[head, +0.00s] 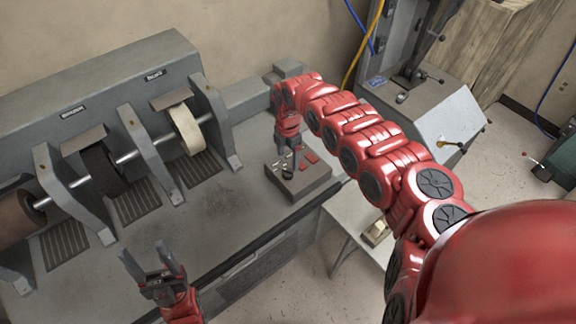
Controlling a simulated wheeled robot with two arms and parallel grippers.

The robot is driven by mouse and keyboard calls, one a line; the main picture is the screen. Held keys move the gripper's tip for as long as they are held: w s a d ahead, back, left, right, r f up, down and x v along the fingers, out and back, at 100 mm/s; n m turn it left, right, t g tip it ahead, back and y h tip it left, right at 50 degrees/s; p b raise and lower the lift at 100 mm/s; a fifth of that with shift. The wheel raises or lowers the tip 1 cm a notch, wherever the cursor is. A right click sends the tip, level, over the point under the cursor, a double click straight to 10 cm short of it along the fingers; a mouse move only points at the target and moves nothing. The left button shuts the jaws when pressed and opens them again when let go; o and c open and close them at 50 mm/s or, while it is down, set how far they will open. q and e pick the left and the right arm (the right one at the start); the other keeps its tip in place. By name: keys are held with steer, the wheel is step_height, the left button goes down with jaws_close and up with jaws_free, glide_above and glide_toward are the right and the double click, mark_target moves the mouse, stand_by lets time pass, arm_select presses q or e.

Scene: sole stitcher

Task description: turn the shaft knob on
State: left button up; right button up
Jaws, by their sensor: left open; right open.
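A grey control box (311,186) with small red and light markings sits on the machine's bench top. A dark round knob (287,173) shows on its top face; which way it is turned is too small to tell. My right gripper (288,158) points down just above the knob, open; its fingers partly cover the box top, and I cannot tell whether they touch the knob. My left gripper (148,258) is open and empty, over the front edge of the bench at the lower left. The shaft (127,157) runs through upright grey brackets.
A pale wheel (187,129) and a dark brush wheel (103,168) sit on the shaft. A grey machine (425,110) with levers stands at the right. A low white table (357,222) holds a small block. The bench top between the wheels and control box is clear.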

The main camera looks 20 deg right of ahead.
mark_target(288, 170)
steer(key=f, duration=0.5)
steer(key=shift+a, duration=0.2)
steer(key=shift+d+f, duration=0.2)
steer(key=shift+f, duration=0.9)
jaws_close()
